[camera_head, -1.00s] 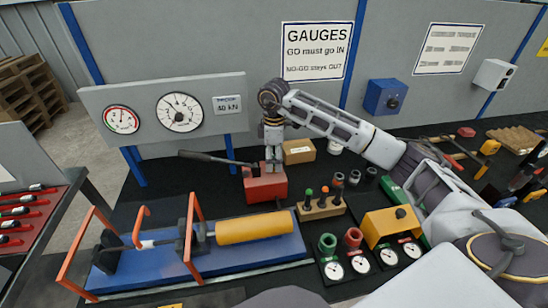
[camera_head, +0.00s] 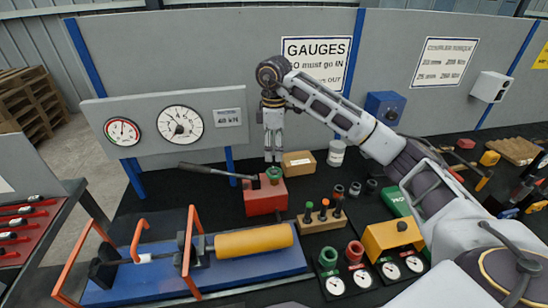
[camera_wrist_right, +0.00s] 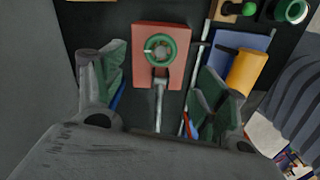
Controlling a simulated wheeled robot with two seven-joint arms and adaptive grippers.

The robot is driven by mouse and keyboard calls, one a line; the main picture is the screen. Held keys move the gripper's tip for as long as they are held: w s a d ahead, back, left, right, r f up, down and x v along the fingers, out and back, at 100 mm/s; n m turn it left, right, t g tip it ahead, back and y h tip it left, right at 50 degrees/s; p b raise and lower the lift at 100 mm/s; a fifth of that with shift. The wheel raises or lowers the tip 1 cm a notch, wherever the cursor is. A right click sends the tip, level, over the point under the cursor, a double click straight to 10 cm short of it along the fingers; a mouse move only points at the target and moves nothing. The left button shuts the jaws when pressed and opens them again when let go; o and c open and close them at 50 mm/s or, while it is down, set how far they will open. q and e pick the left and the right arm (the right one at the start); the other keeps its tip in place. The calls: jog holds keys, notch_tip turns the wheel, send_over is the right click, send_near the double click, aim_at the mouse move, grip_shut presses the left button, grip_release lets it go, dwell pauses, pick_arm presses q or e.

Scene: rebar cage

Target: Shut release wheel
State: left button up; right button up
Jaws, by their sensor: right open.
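The release wheel (camera_head: 273,174) is a small green ring on top of the red pump block (camera_head: 265,197). In the right wrist view the wheel (camera_wrist_right: 160,48) shows from above on the red block, with the pump lever running toward the camera. My right gripper (camera_head: 273,158) points down, above the wheel and apart from it in the head view. In the right wrist view my right gripper (camera_wrist_right: 163,80) has its two fingers wide apart, with nothing between them held. My left gripper is not in view.
The pump's dark lever (camera_head: 215,172) reaches left. In front lies the blue jack bed (camera_head: 200,273) with a yellow cylinder (camera_head: 253,240) and orange guards. The gauge panel (camera_head: 150,125) is behind.

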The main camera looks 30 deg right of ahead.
jog(key=shift+r, duration=1.3)
